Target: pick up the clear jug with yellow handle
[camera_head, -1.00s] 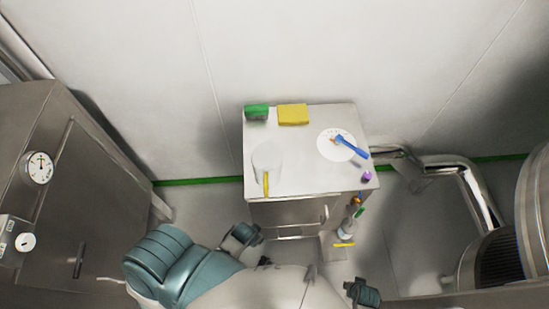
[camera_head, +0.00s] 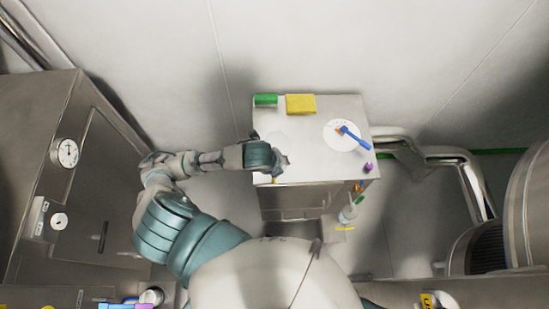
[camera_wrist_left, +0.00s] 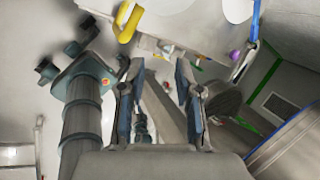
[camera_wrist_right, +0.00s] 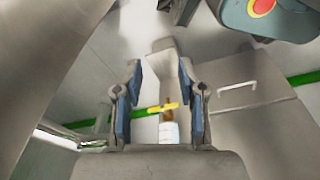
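The clear jug stands at the left side of the cabinet top, mostly hidden by my left arm in the head view. Only a bit of its yellow handle (camera_head: 274,179) shows below my left gripper (camera_head: 283,161). In the left wrist view the yellow handle (camera_wrist_left: 126,22) is at the top, beyond and left of my open left fingers (camera_wrist_left: 158,78). Nothing is between those fingers, and the handle is apart from them. My right gripper (camera_wrist_right: 158,88) is open and empty. It is out of the head view.
A bottle (camera_head: 346,214) stands low by the cabinet. Steel pipes (camera_head: 455,172) run at right.

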